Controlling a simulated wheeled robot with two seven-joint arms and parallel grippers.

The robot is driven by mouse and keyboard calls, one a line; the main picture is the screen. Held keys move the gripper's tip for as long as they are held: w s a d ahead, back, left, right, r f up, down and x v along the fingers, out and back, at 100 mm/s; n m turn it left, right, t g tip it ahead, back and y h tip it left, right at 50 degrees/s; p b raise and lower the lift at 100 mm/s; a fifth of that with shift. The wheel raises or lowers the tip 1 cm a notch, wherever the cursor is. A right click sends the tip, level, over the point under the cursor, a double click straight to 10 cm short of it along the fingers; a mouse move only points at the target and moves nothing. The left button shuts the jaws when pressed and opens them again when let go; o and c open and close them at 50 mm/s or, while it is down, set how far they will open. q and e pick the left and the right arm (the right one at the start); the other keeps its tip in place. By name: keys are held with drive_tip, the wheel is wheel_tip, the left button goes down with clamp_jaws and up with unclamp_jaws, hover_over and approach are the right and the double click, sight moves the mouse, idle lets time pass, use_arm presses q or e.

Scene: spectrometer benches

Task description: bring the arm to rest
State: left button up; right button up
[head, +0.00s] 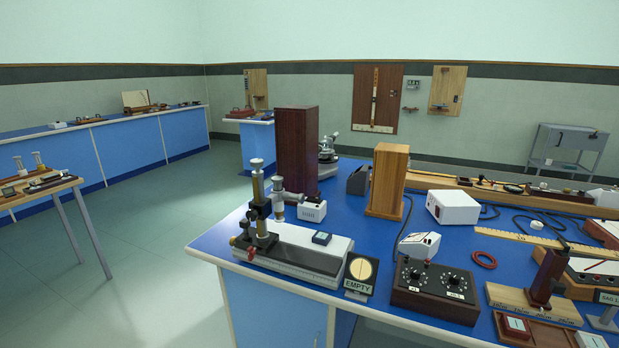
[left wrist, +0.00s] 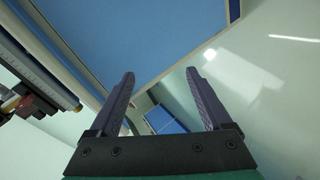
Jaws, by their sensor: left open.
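My left gripper (left wrist: 160,85) shows in the left wrist view, its two dark fingers spread apart with nothing between them. Beyond the fingers are a blue bench panel and the pale floor, seen at a tilt. The head view shows neither of my arms. My right gripper is in neither view.
A blue-topped bench (head: 340,207) fills the right of the head view. On its near left corner stands a travelling microscope (head: 262,215), with an "EMPTY" sign (head: 360,274) beside it. A small side table (head: 40,192) stands at the left. The floor (head: 140,220) between is clear.

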use_arm(q)
drive_tip(key=s+f+m+g+y+p, duration=0.2)
drive_tip(key=s+f+m+g, duration=0.4)
drive_tip(key=s+f, duration=1.2)
drive_tip(key=s+d+f+m+g, duration=0.1)
drive_tip(key=s+f+m+g, duration=0.1)
drive_tip(key=s, duration=0.8)
drive_tip(key=s+d+f+m+g+p, duration=0.1)
drive_tip(key=s+f+m+g, duration=0.2)
drive_tip(key=s, duration=0.8)
wheel_tip(320, 180, down, 2)
drive_tip(key=m, duration=0.2)
drive_tip(key=shift+s+f+m+y, duration=0.15)
drive_tip(key=shift+m+y, duration=0.15)
drive_tip(key=shift+m, duration=0.1)
